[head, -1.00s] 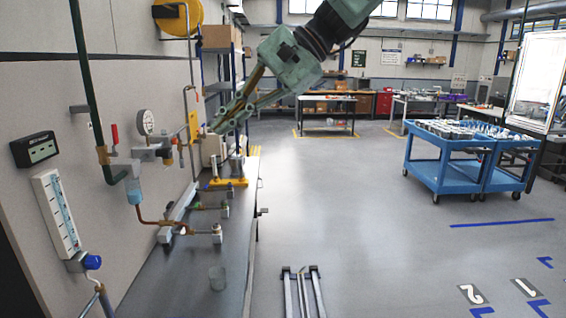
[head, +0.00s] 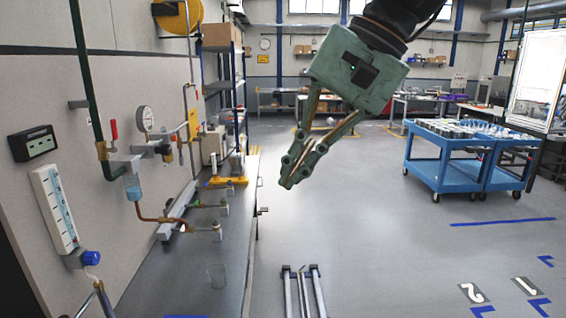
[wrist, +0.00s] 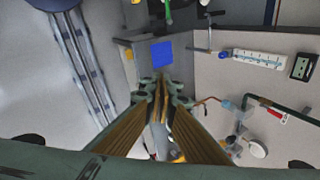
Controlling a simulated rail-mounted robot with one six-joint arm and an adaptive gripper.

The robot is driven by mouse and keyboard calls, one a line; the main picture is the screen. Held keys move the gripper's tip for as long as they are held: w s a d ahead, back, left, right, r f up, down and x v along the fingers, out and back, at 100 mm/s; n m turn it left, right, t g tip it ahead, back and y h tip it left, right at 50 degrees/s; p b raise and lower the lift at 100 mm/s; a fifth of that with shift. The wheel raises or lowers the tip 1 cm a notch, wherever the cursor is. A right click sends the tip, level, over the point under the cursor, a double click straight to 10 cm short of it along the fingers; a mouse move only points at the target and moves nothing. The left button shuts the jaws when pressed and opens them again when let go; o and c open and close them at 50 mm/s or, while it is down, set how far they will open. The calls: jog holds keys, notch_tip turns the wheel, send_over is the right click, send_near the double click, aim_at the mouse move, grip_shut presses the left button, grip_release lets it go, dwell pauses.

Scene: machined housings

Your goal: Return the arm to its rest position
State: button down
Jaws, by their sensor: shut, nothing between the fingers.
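My gripper (head: 288,181) is a green, two-fingered hand on a dark wrist. In the head view it hangs in the air right of the grey bench (head: 222,277), pointing down and to the left. Its fingertips are together and empty. In the wrist view the closed fingertips (wrist: 161,88) are near the picture's middle, in front of the bench and wall fittings. It touches nothing that I can see.
Pipework with a pressure gauge (head: 144,119) and valves runs along the left wall above the bench. Floor rails (head: 305,292) lie at the bottom. Blue carts (head: 440,165) stand at the right. Floor between is clear.

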jog(key=s+d+f+n+t+h+b, duration=0.1)
jog(key=s+d+f+h, duration=0.1)
jog(key=s+d+f, duration=0.5)
jog(key=s+d+f+n+t+h+b, duration=0.1)
jog(key=s+d+f+n+h, duration=0.1)
jog(key=s+d+f, duration=0.5)
jog(key=s+d+h, duration=0.1)
jog(key=s+d, duration=0.4)
jog(key=s, duration=0.4)
jog(key=shift+d+f+t+h, duration=0.2)
jog(key=shift+d+t+h, duration=0.05)
jog(key=shift+t+h, duration=0.05)
jog(key=shift+a+r, duration=0.1)
